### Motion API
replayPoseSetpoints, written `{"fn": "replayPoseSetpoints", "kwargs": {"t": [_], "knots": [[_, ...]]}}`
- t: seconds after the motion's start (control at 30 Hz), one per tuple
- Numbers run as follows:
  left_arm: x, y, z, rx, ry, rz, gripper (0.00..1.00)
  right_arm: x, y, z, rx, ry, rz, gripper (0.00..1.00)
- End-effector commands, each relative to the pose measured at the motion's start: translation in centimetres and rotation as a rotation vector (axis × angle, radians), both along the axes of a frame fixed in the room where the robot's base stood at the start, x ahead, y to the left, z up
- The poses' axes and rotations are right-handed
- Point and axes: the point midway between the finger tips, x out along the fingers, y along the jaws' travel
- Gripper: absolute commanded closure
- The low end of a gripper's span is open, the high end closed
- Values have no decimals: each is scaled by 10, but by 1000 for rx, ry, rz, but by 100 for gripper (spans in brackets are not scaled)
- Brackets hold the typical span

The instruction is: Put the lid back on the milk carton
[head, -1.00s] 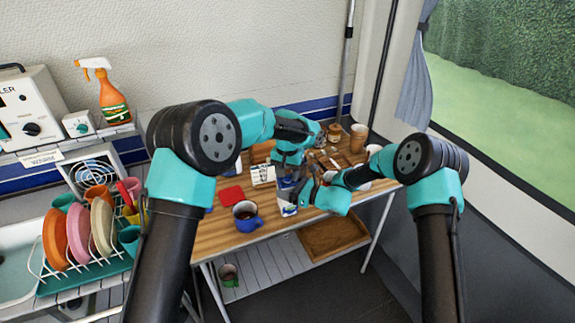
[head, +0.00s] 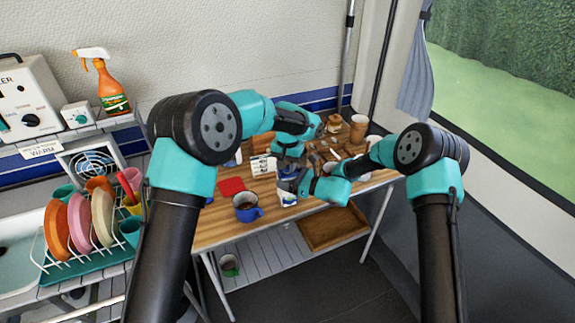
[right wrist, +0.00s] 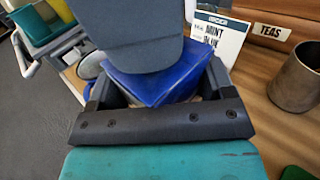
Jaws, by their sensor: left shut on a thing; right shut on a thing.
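The milk carton (head: 287,198), white and blue, is low at the front edge of the wooden table. In the right wrist view its blue part (right wrist: 160,78) sits between the jaws. My right gripper (head: 299,185) is shut on the carton. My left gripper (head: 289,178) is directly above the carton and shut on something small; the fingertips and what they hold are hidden. A dark grey part, probably of my left gripper (right wrist: 130,35), covers the carton's top in the right wrist view. I cannot see the lid or the carton's opening.
A blue mug (head: 246,210) and a red flat item (head: 231,187) lie left of the carton. The mint tea box (head: 262,167) stands behind. In the right wrist view, a metal cup (right wrist: 298,78) stands at the right. Jars and cups crowd the table's back right.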

Motion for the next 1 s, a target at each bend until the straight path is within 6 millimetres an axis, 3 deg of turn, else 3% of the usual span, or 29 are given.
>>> {"fn": "replayPoseSetpoints", "kwargs": {"t": [0.13,0.17,0.43,0.77,1.0], "knots": [[0,0,0,0,0,1,100,0,0,0,0,0,0,91],[0,0,0,0,0,1,70,0,0,0,0,0,0,91],[0,0,0,0,0,1,45,0,0,0,0,0,0,91],[0,0,3,0,-1,1,44,0,0,0,0,0,0,91],[0,0,27,-1,-3,1,44,0,0,0,0,0,0,91]]}}
